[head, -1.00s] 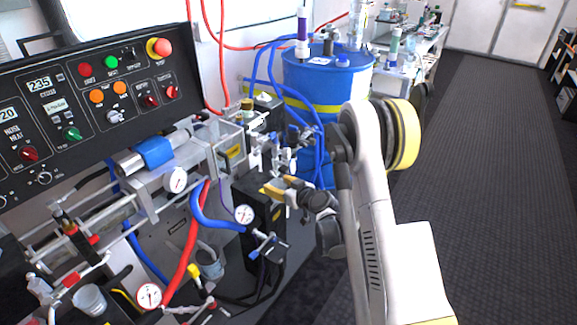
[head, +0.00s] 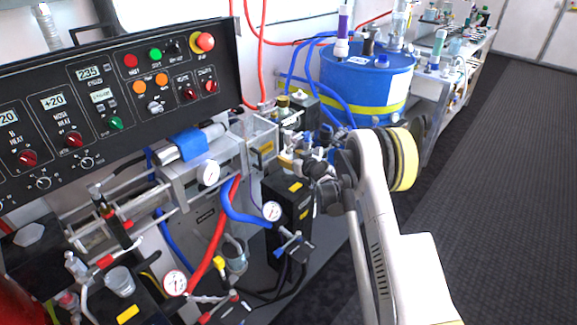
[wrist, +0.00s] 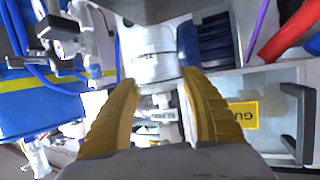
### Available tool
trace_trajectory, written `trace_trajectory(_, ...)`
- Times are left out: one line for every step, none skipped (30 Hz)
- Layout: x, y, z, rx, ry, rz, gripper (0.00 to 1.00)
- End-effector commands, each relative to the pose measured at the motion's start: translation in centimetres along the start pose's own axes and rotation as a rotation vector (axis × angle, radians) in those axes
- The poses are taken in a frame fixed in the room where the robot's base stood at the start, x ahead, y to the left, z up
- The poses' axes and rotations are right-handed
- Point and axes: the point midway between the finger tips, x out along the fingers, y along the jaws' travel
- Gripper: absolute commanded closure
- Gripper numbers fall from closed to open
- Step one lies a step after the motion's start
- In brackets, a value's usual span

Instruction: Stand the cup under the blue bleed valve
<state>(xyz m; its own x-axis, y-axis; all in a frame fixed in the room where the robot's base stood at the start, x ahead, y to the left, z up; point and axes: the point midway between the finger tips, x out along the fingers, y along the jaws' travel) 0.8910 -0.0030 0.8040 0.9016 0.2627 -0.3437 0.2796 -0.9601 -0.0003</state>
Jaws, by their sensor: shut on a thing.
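My gripper (wrist: 158,84) has two yellow fingers, one on each side of a whitish cylindrical part with a grey band (wrist: 153,55), and is shut on it. I cannot tell from these views what this part is. A pale, clear-looking cup (head: 120,281) stands on a dark surface at the lower left, far from my gripper.
A black control panel (head: 120,100) runs along the upper left. A blue drum (head: 366,82) with a yellow band stands behind my arm. Red and blue hoses and several gauges (head: 272,211) crowd the machine. The dark floor (head: 490,200) at right is clear.

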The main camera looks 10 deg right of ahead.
Motion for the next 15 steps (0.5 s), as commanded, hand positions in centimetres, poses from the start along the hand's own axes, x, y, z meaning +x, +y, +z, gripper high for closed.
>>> trace_trajectory(0.2, 0.0, -0.1, 0.000, 0.000, 0.000, 0.72)
trace_trajectory(0.4, 0.0, -0.1, 0.000, 0.000, 0.000, 0.72)
trace_trajectory(0.7, 0.0, -0.2, 0.000, 0.000, 0.000, 0.72)
trace_trajectory(1.0, 0.0, -0.3, 0.000, 0.000, 0.000, 0.72)
trace_trajectory(1.3, 0.0, -0.5, 0.000, 0.000, 0.000, 0.72)
trace_trajectory(1.5, 0.0, 0.5, 0.000, 0.000, 0.000, 0.72)
trace_trajectory(1.7, 0.0, 1.1, 0.000, 0.000, 0.001, 0.72)
trace_trajectory(1.9, 0.0, 1.6, 0.000, 0.000, 0.001, 0.72)
trace_trajectory(2.2, 0.0, 2.3, 0.000, 0.000, 0.001, 0.72)
trace_trajectory(2.3, 0.0, 2.7, 0.000, 0.000, 0.001, 0.72)
trace_trajectory(2.4, 0.0, 2.9, 0.000, 0.000, 0.001, 0.72)
trace_trajectory(2.4, 0.0, 3.0, 0.000, 0.000, 0.001, 0.72)
trace_trajectory(2.4, 0.0, 3.0, 0.000, 0.000, 0.001, 0.72)
trace_trajectory(2.4, 0.0, 2.9, 0.000, 0.000, 0.001, 0.72)
trace_trajectory(2.3, 0.0, 2.8, 0.000, 0.000, 0.001, 0.72)
